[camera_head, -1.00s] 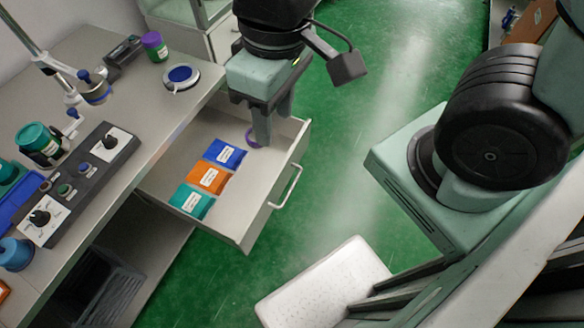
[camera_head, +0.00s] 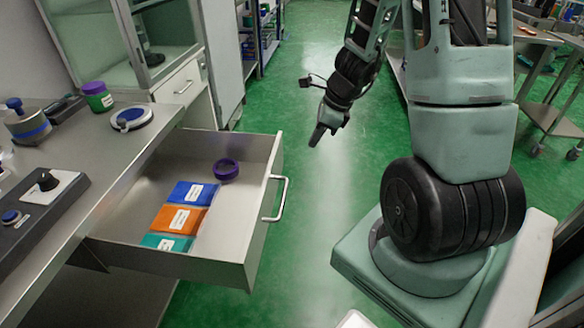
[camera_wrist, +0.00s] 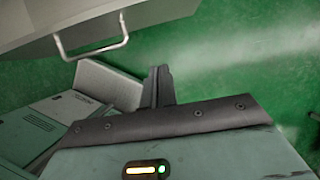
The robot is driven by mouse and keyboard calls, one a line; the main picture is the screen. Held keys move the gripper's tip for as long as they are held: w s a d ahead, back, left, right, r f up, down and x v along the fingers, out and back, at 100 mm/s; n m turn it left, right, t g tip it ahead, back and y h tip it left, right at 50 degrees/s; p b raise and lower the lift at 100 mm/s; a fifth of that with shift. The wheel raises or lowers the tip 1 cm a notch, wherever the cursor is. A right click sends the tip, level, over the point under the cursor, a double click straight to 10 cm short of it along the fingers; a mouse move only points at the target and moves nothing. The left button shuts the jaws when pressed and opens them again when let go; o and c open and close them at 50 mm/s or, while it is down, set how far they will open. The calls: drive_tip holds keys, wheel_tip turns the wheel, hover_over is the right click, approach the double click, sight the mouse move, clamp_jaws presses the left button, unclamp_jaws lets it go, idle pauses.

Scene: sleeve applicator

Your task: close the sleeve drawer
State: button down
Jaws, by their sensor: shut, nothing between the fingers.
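The sleeve drawer (camera_head: 262,215) is pulled out from under the bench, with its handle (camera_head: 276,198) on the front panel. Inside lie a blue packet (camera_head: 193,194), an orange packet (camera_head: 178,218), a teal packet (camera_head: 165,242) and a purple ring (camera_head: 226,170). My gripper (camera_head: 317,135) is shut and empty, above the green floor, beyond the drawer and to the right of its front, apart from it. In the wrist view my gripper's fingers (camera_wrist: 161,86) are together. The drawer's handle (camera_wrist: 92,48) shows at upper left there, clear of the fingers.
The green floor (camera_head: 300,90) in front of the drawer is open.

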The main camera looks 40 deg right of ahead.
drive_tip(key=w+a+f+b, duration=0.3)
drive_tip(key=w+f, duration=0.3)
drive_tip(key=f, duration=0.2)
drive_tip(key=shift+a+f, duration=0.4)
drive_tip(key=shift+a, duration=0.45)
drive_tip(key=shift+w, duration=0.1)
